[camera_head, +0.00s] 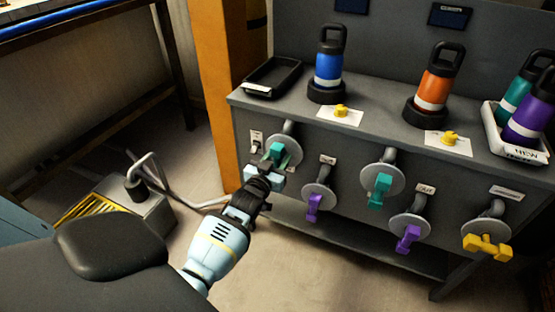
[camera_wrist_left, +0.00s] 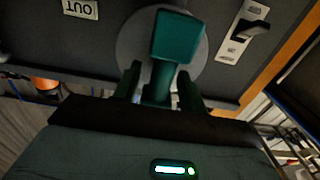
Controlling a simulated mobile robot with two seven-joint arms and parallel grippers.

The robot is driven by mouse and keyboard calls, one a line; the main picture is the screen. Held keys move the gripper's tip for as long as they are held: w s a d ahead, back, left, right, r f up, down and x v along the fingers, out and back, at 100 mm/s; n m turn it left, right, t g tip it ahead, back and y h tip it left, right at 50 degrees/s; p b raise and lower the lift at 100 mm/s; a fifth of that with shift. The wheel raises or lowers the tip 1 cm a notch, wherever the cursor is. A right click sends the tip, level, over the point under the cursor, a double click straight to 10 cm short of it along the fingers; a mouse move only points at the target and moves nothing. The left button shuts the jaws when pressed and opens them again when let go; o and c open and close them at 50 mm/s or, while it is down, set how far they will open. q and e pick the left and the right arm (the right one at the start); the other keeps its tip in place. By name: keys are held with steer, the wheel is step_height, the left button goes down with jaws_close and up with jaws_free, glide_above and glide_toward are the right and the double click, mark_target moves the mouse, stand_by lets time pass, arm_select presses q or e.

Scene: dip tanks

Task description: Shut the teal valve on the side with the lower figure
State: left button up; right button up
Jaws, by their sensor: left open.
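The left teal valve (camera_head: 274,151) sits on a grey round flange on the bench front, at its left end. A second teal valve (camera_head: 379,188) is further right, its handle hanging downward. My left gripper (camera_head: 268,168) is open at the left teal valve. In the left wrist view the teal handle (camera_wrist_left: 178,38) has its narrow stem between my two open fingers (camera_wrist_left: 160,92); I cannot tell whether they touch it. Two small dark displays, left (camera_head: 352,5) and right (camera_head: 450,15), are on the back panel; their figures are not readable. My right gripper is not in view.
Purple valves (camera_head: 314,206) (camera_head: 408,238) and a yellow valve (camera_head: 487,246) are on the same front. A blue bottle (camera_head: 328,70), an orange bottle (camera_head: 434,90) and a black tray (camera_head: 272,78) stand on top. An orange post (camera_head: 220,90) is left of the bench.

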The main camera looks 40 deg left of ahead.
arm_select(q)
jaws_close()
